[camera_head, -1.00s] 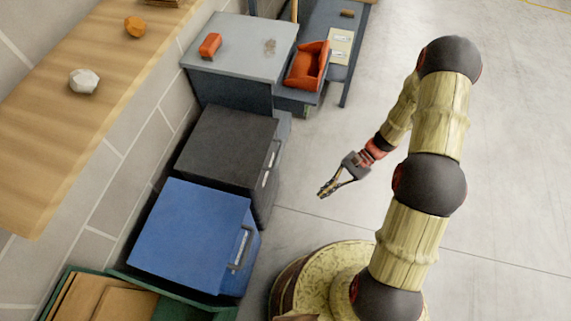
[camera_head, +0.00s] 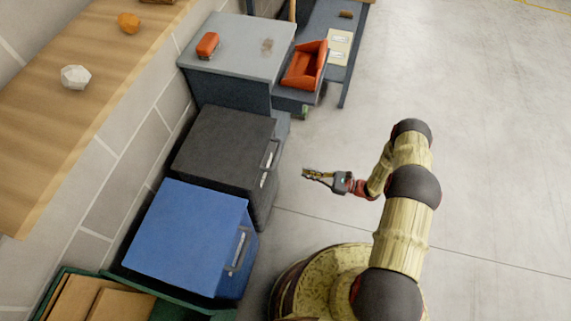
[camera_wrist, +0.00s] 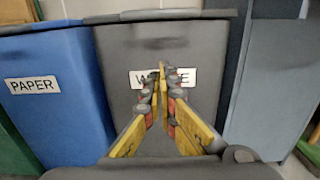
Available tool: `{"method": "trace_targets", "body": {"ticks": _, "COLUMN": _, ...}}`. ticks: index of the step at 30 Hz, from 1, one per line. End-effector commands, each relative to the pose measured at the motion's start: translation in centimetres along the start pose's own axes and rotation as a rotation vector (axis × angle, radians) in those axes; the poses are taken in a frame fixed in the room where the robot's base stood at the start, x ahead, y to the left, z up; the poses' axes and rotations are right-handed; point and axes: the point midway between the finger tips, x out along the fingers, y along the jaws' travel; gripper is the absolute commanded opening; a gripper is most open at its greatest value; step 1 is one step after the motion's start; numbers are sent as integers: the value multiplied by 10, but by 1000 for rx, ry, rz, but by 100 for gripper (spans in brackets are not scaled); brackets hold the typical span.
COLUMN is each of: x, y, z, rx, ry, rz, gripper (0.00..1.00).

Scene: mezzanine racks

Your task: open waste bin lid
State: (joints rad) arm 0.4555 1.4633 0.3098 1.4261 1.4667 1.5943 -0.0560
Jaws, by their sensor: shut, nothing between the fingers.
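The waste bin is the dark grey bin (camera_head: 222,150) between the blue bin and the grey cabinet in the head view. Its flat lid is down, with a bar handle (camera_head: 270,158) at its right edge. In the wrist view the bin's front (camera_wrist: 135,55) faces me, and my fingers partly hide its white label (camera_wrist: 187,77). My gripper (camera_head: 306,174) is shut and empty, in the air to the right of the bin and apart from it. Its fingertips also show in the wrist view (camera_wrist: 159,70), pointing at the label.
A blue bin (camera_head: 188,235) labelled PAPER stands beside the waste bin. A grey cabinet (camera_head: 240,45) with a red object (camera_head: 207,45) stands behind it. A wooden shelf (camera_head: 50,130) runs along the left wall. Open floor (camera_head: 490,150) lies to the right.

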Motion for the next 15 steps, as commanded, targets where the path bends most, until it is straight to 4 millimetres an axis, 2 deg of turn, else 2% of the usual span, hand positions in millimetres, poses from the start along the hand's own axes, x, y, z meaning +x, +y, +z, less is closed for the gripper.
{"method": "trace_targets", "body": {"ticks": 5, "x": 13, "y": 1, "z": 3, "rx": -3, "ry": -12, "rz": 5, "gripper": 0}}
{"method": "trace_targets", "body": {"ticks": 15, "x": 77, "y": 3, "z": 2, "rx": -4, "ry": -11, "rz": 9, "gripper": 0}}
